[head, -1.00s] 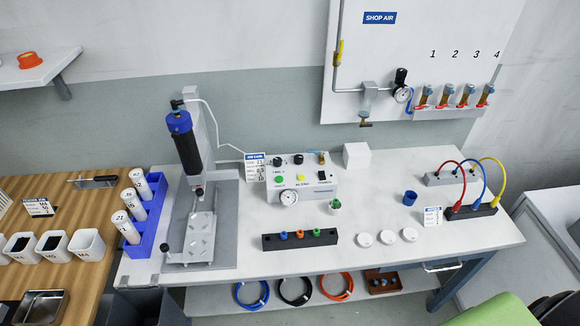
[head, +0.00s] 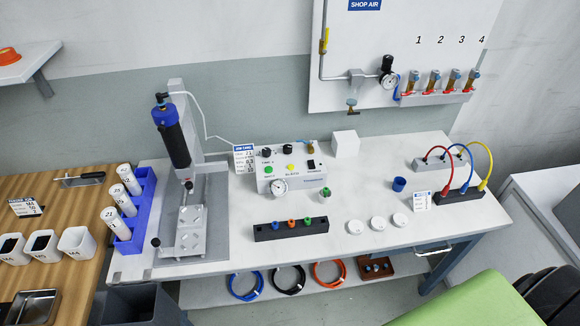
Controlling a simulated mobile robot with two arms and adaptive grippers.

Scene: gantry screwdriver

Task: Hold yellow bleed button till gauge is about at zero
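The white control box (head: 291,180) stands on the white bench. The yellow bleed button (head: 291,167) is on its upper face, between a green button (head: 268,170) and a black switch (head: 311,164). The round gauge (head: 279,186) is on the box's front; its needle is too small to read. Nothing touches the yellow button. Neither of my grippers is in the head view.
The screwdriver stand (head: 188,190) rises left of the box. A black block with coloured bits (head: 291,229) and several white discs (head: 376,222) lie in front. A white cube (head: 346,144) stands behind right. A green chair (head: 470,305) is at the lower right.

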